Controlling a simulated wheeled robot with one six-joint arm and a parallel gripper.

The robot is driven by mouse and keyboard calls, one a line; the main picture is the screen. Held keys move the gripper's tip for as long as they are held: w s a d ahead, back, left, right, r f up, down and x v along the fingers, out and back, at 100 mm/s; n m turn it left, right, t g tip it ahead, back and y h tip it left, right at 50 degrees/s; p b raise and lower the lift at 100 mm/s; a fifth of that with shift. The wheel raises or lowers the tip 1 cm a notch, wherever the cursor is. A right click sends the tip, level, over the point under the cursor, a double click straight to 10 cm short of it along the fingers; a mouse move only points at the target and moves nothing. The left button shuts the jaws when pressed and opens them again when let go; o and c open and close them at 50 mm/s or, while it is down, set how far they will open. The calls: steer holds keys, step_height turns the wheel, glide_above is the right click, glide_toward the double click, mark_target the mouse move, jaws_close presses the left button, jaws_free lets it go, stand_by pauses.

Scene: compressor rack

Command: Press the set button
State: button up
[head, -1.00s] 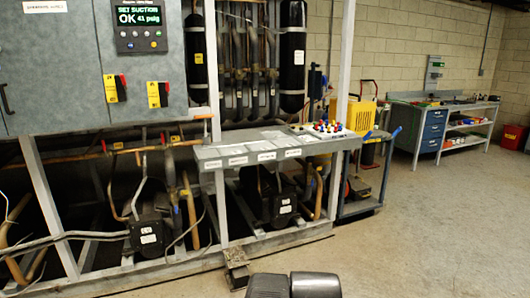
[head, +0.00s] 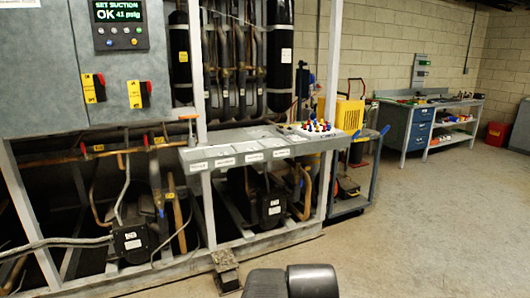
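The controller panel (head: 118,42) is at the top left, on the front of a grey cabinet. Its lit screen (head: 118,12) reads "SET SUCTION" and "OK 41 psig" in green and white. A few small coloured buttons (head: 122,43) sit in a row below the screen. They are too small for me to read any label, so I cannot tell which is the set button. The panel's top edge is cut off by the frame. My gripper is not in view; only dark rounded parts of my own body show at the bottom centre.
Two yellow-and-red switches (head: 94,88) are below the panel. A grey shelf (head: 215,151) with labels juts out from the rack frame. A small block (head: 226,270) stands on the floor before the rack. A blue cart (head: 350,203) and workbench (head: 392,128) are right. Floor at right is clear.

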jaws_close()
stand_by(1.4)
